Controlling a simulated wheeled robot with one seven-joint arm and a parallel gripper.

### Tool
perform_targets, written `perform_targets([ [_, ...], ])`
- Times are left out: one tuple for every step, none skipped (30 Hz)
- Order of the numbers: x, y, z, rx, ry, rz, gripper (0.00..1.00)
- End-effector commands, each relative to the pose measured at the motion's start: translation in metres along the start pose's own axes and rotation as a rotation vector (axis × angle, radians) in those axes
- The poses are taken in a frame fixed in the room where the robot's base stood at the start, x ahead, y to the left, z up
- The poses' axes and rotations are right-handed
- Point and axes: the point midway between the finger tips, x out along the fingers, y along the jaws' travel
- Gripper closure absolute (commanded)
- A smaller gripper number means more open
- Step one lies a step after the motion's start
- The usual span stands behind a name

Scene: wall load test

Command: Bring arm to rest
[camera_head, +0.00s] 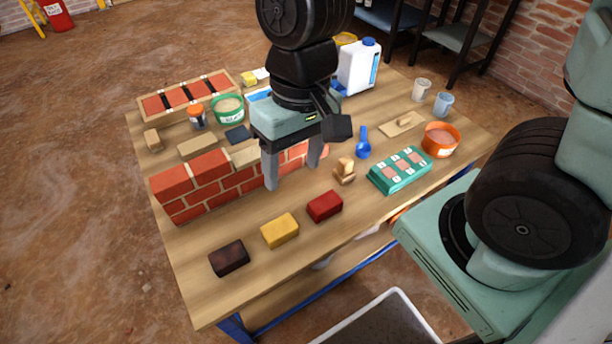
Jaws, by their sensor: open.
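My gripper (292,172) hangs over the middle of the wooden table (205,275), pointing down. Its two fingers are apart, with nothing seen held between them. The brick wall (212,185) runs along the table behind and to the left of the fingers, and the gripper hides part of it. My arm comes down from the top of the picture. Whether the fingers touch the wall cannot be told.
In front lie a dark brick (229,258), a yellow brick (280,231) and a red brick (325,206). A wooden stamp (345,171), teal tray (400,171), orange bucket (440,140) and blue scoop (363,143) stand right. A white jug (358,68) stands behind.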

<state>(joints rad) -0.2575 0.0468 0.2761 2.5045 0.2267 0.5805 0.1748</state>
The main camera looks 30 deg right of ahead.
Motion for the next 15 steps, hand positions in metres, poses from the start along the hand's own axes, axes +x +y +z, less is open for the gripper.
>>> perform_targets([
  [-0.007, -0.013, 0.017, -0.155, 0.010, 0.023, 0.39],
  [-0.010, -0.018, 0.026, -0.233, 0.010, 0.037, 0.39],
  [-0.013, -0.022, 0.035, -0.318, 0.012, 0.053, 0.39],
  [-0.015, -0.025, 0.041, -0.371, 0.013, 0.064, 0.39],
  [-0.016, -0.027, 0.046, -0.414, 0.013, 0.073, 0.39],
  [-0.017, -0.029, 0.050, -0.457, 0.013, 0.082, 0.39],
  [-0.018, -0.029, 0.053, -0.480, 0.014, 0.087, 0.39],
  [-0.018, -0.030, 0.055, -0.496, 0.014, 0.091, 0.39],
  [-0.019, -0.030, 0.056, -0.508, 0.014, 0.094, 0.39],
  [-0.019, -0.030, 0.056, -0.512, 0.013, 0.095, 0.39],
  [-0.019, -0.030, 0.056, -0.512, 0.013, 0.095, 0.39],
  [-0.019, -0.030, 0.056, -0.510, 0.013, 0.095, 0.39],
  [-0.019, -0.030, 0.056, -0.509, 0.013, 0.094, 0.39],
  [-0.019, -0.030, 0.056, -0.508, 0.013, 0.094, 0.39],
  [-0.019, -0.030, 0.056, -0.507, 0.013, 0.094, 0.39],
])
